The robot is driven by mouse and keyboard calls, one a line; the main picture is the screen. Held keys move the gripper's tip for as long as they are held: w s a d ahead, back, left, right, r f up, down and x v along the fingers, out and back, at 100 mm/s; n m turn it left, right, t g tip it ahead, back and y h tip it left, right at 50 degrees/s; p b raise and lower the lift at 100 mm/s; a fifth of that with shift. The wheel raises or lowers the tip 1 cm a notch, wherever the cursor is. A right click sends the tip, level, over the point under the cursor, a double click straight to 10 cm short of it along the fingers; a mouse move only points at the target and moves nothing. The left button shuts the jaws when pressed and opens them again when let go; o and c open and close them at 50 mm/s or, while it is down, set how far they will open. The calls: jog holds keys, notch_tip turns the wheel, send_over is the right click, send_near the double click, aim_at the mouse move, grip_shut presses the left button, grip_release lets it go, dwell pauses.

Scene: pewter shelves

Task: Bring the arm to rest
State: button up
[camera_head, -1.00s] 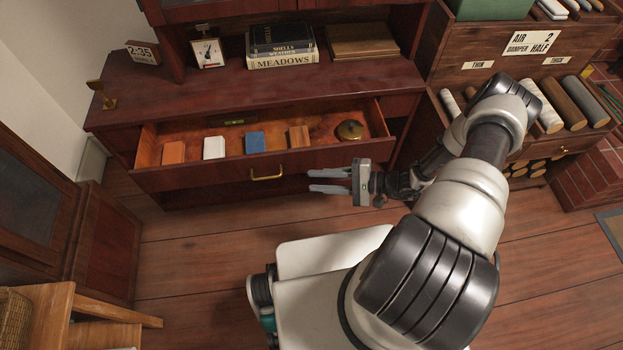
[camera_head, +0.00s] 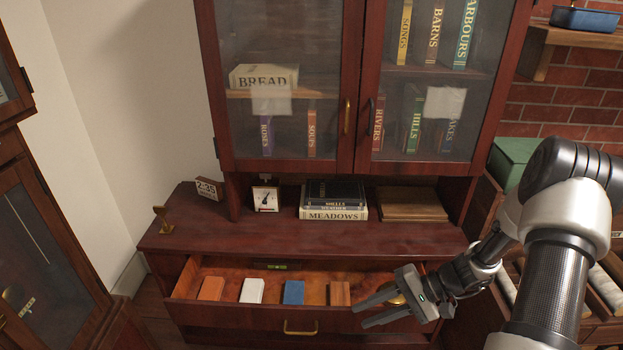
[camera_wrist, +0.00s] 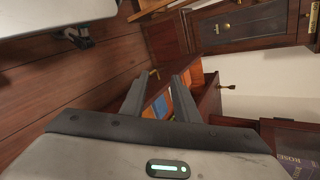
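My arm reaches in from the right in the head view. My gripper (camera_head: 372,308) is open and empty, its two fingers apart and pointing left. In the picture it overlaps the right end of the open drawer (camera_head: 230,316); I cannot tell its exact height over the drawer. In the wrist view, the open fingers (camera_wrist: 158,98) point toward the drawer, with nothing between them but the view beyond.
The drawer holds an orange block (camera_head: 211,289), a white block (camera_head: 252,290), a blue block (camera_head: 293,292), a wooden block (camera_head: 340,293) and a partly hidden brass object. Books (camera_head: 333,200) lie on the cabinet top. Glass doors (camera_head: 280,90) above are shut.

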jog(key=s+r+n+t+h, duration=0.2)
jog(key=s+r+h, duration=0.25)
jog(key=r, duration=0.65)
jog(key=s+r+n+t+h, duration=0.1)
jog(key=s+r+t+h, duration=0.15)
jog(key=s+r, duration=0.6)
jog(key=s+r+n+t+h, duration=0.2)
jog(key=r+h, duration=0.2)
jog(key=r, duration=1)
notch_tip(320, 180, up, 17)
jog(key=p, duration=1.7)
jog(key=shift+g, duration=0.35)
